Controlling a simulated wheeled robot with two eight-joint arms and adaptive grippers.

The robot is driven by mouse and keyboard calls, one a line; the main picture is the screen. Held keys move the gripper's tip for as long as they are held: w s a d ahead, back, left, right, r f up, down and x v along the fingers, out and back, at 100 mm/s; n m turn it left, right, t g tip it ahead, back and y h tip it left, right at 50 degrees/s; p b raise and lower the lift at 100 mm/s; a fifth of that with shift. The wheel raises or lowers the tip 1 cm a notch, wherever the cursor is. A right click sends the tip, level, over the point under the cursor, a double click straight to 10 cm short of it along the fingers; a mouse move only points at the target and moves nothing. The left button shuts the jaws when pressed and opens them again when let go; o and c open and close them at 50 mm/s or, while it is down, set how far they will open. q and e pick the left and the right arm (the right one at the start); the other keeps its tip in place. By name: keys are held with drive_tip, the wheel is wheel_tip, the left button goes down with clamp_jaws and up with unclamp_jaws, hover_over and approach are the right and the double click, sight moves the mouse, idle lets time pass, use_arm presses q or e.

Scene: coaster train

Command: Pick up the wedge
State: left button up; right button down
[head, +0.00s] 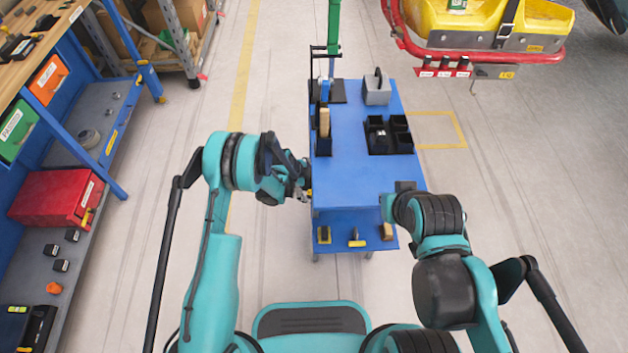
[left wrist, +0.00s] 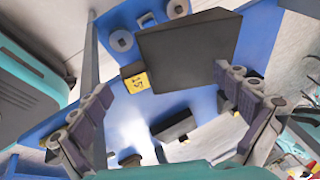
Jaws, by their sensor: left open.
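My left gripper (head: 305,190) is at the left edge of the blue cart (head: 352,180), partly hidden by its own wrist. In the left wrist view its two padded fingers (left wrist: 161,82) are wide apart with nothing clamped between them. A small dark block with a yellow label (left wrist: 136,80) shows beyond the fingers, beside a large dark box (left wrist: 188,50). I cannot tell which is the wedge. My right gripper is mostly hidden behind its arm.
The cart top holds a grey handled box (head: 377,90), a black compartment tray (head: 390,136) and a black holder (head: 323,143) with a tan piece. A blue shelf rack (head: 110,115) stands at left with a red bin (head: 55,198). The floor between is clear.

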sight(310, 188)
use_arm(q)
drive_tip(key=shift+w+d+f, duration=0.1)
drive_tip(key=shift+d+f, duration=0.05)
drive_tip(key=shift+f, duration=0.3)
drive_tip(key=shift+r, duration=0.1)
clamp_jaws()
wheel_tip(310, 188, up, 10)
drive_tip(key=p, duration=0.4)
